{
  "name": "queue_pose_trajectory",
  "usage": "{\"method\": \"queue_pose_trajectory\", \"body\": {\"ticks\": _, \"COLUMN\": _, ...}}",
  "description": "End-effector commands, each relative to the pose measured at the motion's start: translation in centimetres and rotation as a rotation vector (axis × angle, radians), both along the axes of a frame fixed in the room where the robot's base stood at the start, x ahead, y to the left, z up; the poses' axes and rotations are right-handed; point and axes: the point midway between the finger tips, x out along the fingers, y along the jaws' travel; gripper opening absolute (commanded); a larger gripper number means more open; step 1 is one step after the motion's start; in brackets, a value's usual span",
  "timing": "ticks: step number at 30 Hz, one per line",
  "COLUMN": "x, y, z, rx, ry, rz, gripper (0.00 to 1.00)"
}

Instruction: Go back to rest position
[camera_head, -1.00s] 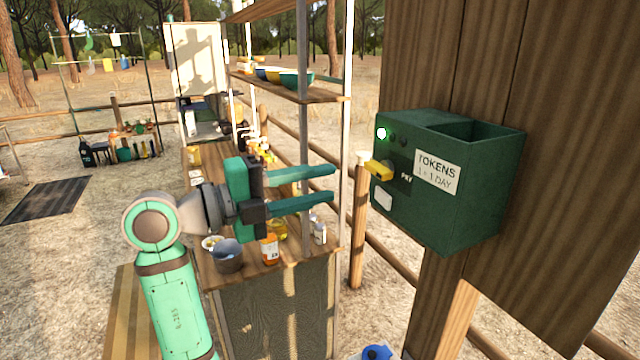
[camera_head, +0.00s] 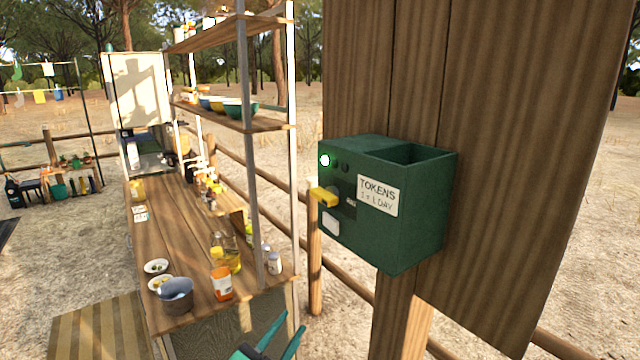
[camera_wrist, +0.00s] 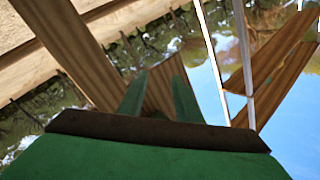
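My gripper (camera_head: 293,323) shows at the bottom edge of the head view, low in front of the wooden counter's near end. Its two green fingers are apart. In the wrist view the gripper (camera_wrist: 160,82) also has its fingers apart, with nothing held between them. The wrist view is tilted and shows wooden boards, trees and sky past the fingers. Most of my arm is out of the head view.
A green token box (camera_head: 420,240) with a yellow knob (camera_head: 323,197) and a lit lamp is on a wooden board to the right. The counter (camera_head: 170,225) holds an orange-labelled jar (camera_head: 221,284), a grey-blue pot (camera_head: 176,295) and bottles under shelves (camera_head: 275,124).

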Motion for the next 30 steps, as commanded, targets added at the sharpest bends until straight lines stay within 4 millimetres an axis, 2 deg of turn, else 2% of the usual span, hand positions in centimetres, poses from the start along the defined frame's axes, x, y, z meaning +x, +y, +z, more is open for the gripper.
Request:
{"method": "queue_pose_trajectory", "body": {"ticks": 1, "x": -0.7, "y": -0.5, "z": -2.2, "rx": -0.036, "ry": 0.035, "rz": 0.023, "gripper": 0.31}}
{"method": "queue_pose_trajectory", "body": {"ticks": 6, "x": -3.5, "y": -1.3, "z": -8.3, "rx": -0.151, "ry": 0.129, "rz": 0.12, "gripper": 0.31}}
{"method": "queue_pose_trajectory", "body": {"ticks": 11, "x": -7.0, "y": -2.1, "z": -13.3, "rx": -0.24, "ry": 0.204, "rz": 0.208, "gripper": 0.31}}
{"method": "queue_pose_trajectory", "body": {"ticks": 15, "x": -10.7, "y": -2.8, "z": -17.0, "rx": -0.305, "ry": 0.258, "rz": 0.28, "gripper": 0.31}}
{"method": "queue_pose_trajectory", "body": {"ticks": 21, "x": -16.6, "y": -3.5, "z": -21.0, "rx": -0.376, "ry": 0.314, "rz": 0.373, "gripper": 0.31}}
{"method": "queue_pose_trajectory", "body": {"ticks": 25, "x": -20.8, "y": -4.0, "z": -22.8, "rx": -0.412, "ry": 0.34, "rz": 0.421, "gripper": 0.31}}
{"method": "queue_pose_trajectory", "body": {"ticks": 30, "x": -26.3, "y": -4.5, "z": -24.0, "rx": -0.446, "ry": 0.361, "rz": 0.47, "gripper": 0.31}}
